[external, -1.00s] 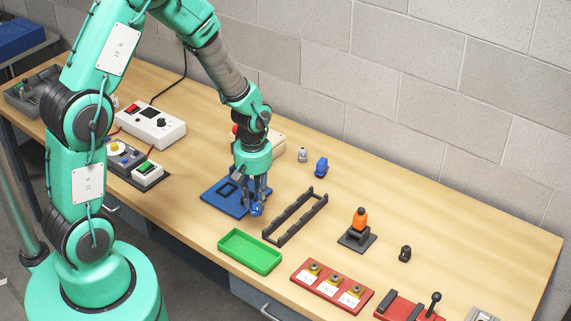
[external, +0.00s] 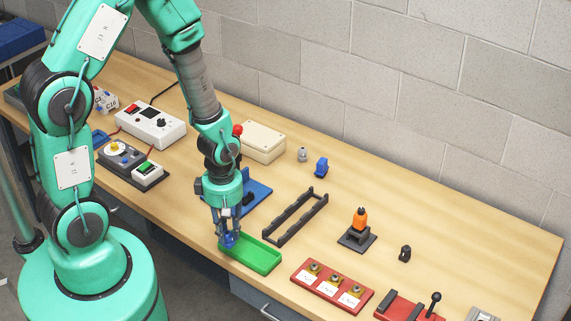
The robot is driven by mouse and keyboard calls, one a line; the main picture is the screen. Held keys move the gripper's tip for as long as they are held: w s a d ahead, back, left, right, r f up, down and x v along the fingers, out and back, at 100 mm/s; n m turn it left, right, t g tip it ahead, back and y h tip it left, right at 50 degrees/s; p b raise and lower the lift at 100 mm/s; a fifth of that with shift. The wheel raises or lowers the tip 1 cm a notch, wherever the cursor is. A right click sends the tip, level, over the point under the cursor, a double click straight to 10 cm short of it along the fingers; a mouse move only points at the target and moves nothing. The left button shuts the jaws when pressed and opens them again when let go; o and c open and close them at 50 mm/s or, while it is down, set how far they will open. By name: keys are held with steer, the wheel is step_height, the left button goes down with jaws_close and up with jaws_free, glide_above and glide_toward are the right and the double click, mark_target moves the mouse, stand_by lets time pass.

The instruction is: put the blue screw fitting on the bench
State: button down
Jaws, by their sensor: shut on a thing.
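The blue screw fitting (external: 229,240) is between the fingers of my gripper (external: 227,233), which is shut on it. My gripper points down over the back left end of the green tray (external: 262,262). The fitting appears just above or at the tray's rim; I cannot tell whether it touches. The bench (external: 395,190) is a long light-wood top. My fingers hide part of the fitting.
A blue plate (external: 259,195) is partly behind my gripper. A black rack (external: 306,220) stands to its right. An orange-topped part on a black stand (external: 360,222) and a red panel (external: 332,290) are farther right. Bare bench lies behind the black rack.

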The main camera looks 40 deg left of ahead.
mark_target(229, 240)
step_height(229, 240, down, 3)
steer(key=shift+s+r, duration=0.1)
steer(key=shift+r, duration=0.1)
steer(key=shift+f, duration=0.75)
steer(key=shift+w, duration=0.2)
steer(key=w+d, duration=0.1)
steer(key=w, duration=0.4)
steer(key=w+d+f+p, duration=0.1)
steer(key=w, duration=0.4)
steer(key=w+d, duration=0.1)
steer(key=w, duration=0.4)
steer(key=shift+w+d+f, duration=0.1)
steer(key=shift+w+f, duration=0.1)
steer(key=shift+w, duration=0.1)
steer(key=shift+f, duration=0.1)
steer(key=shift+f+p, duration=0.35)
steer(key=shift+f, duration=1.35)
steer(key=shift+f, duration=0.15)
